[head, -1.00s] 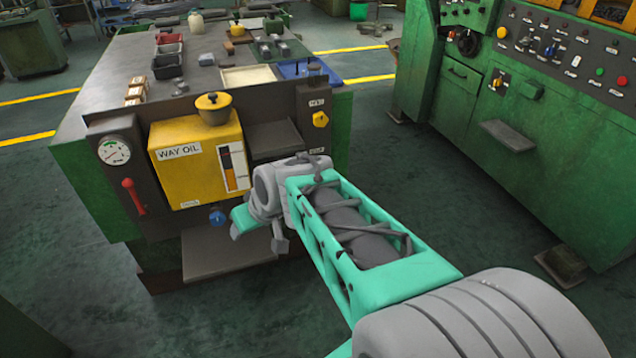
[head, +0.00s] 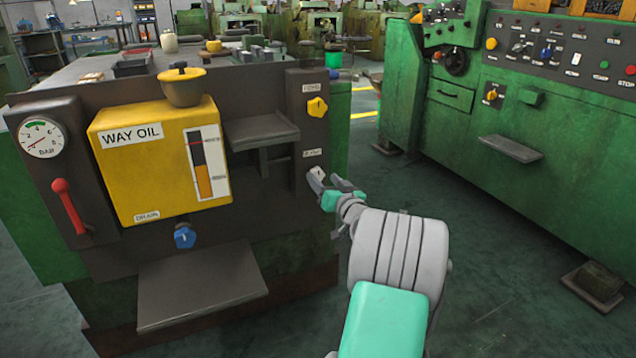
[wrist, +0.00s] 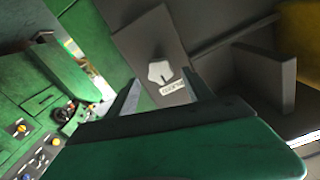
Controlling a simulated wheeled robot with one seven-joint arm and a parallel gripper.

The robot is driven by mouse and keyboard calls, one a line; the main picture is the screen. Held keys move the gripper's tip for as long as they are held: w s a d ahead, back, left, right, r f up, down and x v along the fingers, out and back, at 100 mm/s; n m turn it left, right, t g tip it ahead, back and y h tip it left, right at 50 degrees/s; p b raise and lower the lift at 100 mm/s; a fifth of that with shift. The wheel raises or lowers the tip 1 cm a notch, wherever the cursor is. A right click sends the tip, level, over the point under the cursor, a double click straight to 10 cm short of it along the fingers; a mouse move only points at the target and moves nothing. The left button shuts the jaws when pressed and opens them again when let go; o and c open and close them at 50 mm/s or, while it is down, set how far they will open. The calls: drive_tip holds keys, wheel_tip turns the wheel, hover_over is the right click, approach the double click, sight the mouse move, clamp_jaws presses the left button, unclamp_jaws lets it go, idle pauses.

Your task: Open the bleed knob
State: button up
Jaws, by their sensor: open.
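A small pale grey knob (head: 318,172) sits on the dark right-hand panel of the oil unit, under a small white label (head: 313,153) too small to read surely. My gripper (head: 325,181) is at this knob and partly covers it. In the wrist view the knob (wrist: 160,72) shows pale against the dark panel, with its label (wrist: 172,88) beside it. My gripper (wrist: 160,93) is open, its two fingers apart on either side of the label, the knob lying just beyond. I cannot tell whether the fingers touch it.
A yellow knob (head: 317,107) is above on the same panel. A dark shelf (head: 262,130), a yellow WAY OIL tank (head: 160,165), a blue drain knob (head: 184,236) and a red lever (head: 68,205) are to the left. A green machine (head: 530,130) stands right, across open floor.

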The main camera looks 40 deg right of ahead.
sight(316, 172)
drive_tip(key=shift+x, duration=1.25)
clamp_jaws()
